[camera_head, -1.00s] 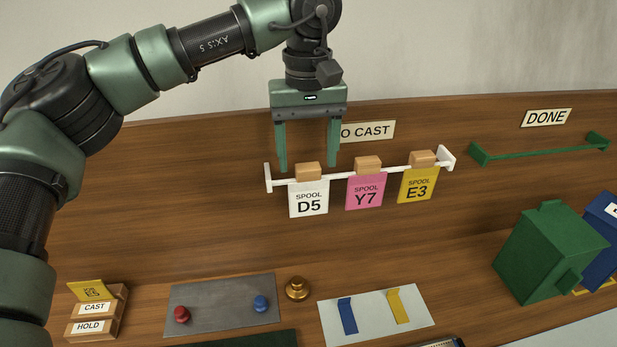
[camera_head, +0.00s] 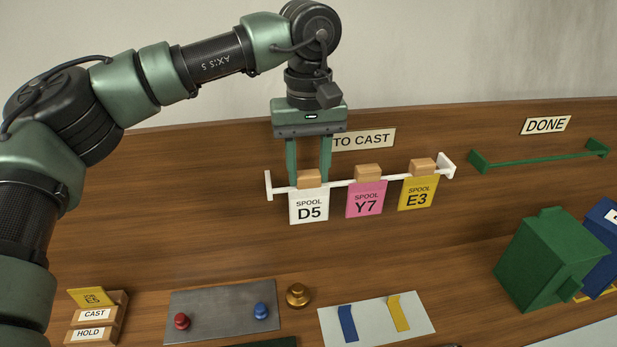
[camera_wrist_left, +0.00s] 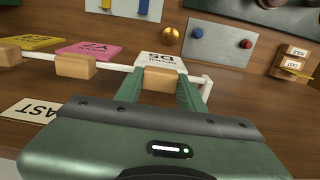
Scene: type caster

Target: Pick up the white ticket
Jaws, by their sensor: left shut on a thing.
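The white ticket (camera_head: 309,208), marked SPOOL D5, hangs at the left end of the white rail (camera_head: 340,183) under the TO CAST sign. A wooden block (camera_head: 309,179) forms its top. My left gripper (camera_head: 309,178) points down from above and its fingers are shut on this block, one on each side. In the left wrist view the white ticket (camera_wrist_left: 163,62) and its block (camera_wrist_left: 165,79) show between the green fingers. The ticket is still at the rail. My right gripper is not in view.
A pink ticket Y7 (camera_head: 366,199) and a yellow ticket E3 (camera_head: 417,193) hang to the right on the same rail. An empty green rail (camera_head: 540,159) is under the DONE sign (camera_head: 546,125). A green box (camera_head: 548,260) stands at right; a brass knob (camera_head: 298,295) is below.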

